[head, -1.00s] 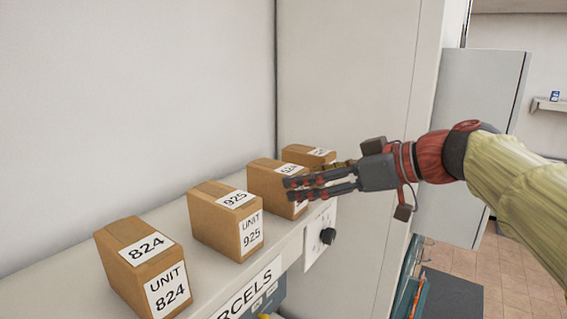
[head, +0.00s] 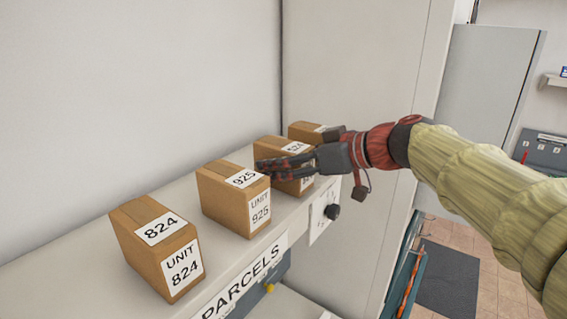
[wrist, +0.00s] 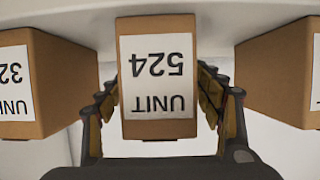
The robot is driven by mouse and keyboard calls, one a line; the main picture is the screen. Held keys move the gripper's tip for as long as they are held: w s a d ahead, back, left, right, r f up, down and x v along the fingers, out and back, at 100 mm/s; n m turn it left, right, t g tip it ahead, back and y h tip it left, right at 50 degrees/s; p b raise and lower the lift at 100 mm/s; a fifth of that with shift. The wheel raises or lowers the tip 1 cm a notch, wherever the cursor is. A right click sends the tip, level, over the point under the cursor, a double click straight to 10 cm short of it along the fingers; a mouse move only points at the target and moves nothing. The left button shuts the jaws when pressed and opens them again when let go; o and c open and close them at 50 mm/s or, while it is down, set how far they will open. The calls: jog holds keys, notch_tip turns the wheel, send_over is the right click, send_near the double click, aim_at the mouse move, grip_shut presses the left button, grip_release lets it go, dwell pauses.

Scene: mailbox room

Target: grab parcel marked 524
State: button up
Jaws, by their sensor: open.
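The parcel marked 524 (wrist: 158,128) is a brown box with a white label, upside down in the wrist view. In the head view the same parcel (head: 268,150) is third along the shelf, partly hidden by my gripper. My gripper (head: 284,163) is open and reaches in from the right at its front. In the wrist view my gripper's fingers (wrist: 160,88) stand on either side of the parcel, with the box between them. I cannot tell whether they touch it.
Parcels 925 (head: 222,198) and 824 (head: 140,245) stand nearer on the shelf (head: 75,272). Another parcel (head: 303,131) stands just beyond, partly hidden. Neighbouring boxes flank my fingers closely in the wrist view. A wall runs behind, and a tall cabinet (head: 355,70) stands at the shelf's far end.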

jog(key=shift+c, duration=0.7)
jog(key=c, duration=1.5)
jog(key=shift+c, duration=0.3)
